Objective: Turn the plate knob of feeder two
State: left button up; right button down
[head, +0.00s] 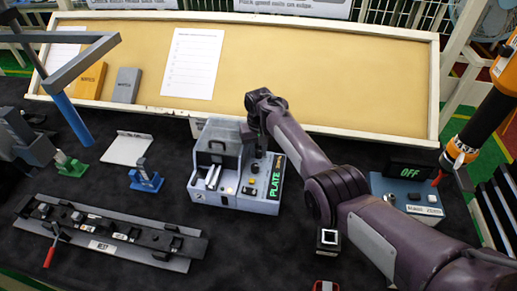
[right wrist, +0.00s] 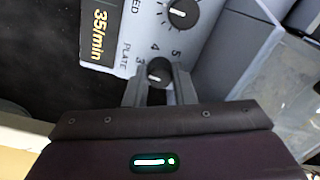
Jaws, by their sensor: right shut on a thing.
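The plate knob (right wrist: 159,70) is a small dark dial under a "PLATE" scale in the right wrist view. My right gripper (right wrist: 160,82) has its two fingers on either side of this knob, shut on it. In the head view the same gripper (head: 259,150) points down onto the feeder's panel. My left gripper is not in view.
A speed knob (right wrist: 183,12) sits beside the plate knob, near a "35/min" display (right wrist: 99,25). A long rail fixture (head: 110,235) lies front left. A blue "OFF" box (head: 405,195) stands right. A tan board (head: 290,70) closes the back.

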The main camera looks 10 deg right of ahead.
aim_at(259, 150)
jog(key=shift+n, duration=0.4)
jog(key=c, duration=1.5)
grip_release()
notch_tip(259, 150, up, 8)
jog(key=p, duration=0.6)
jog(key=shift+f, duration=0.2)
jog(key=shift+r, duration=0.15)
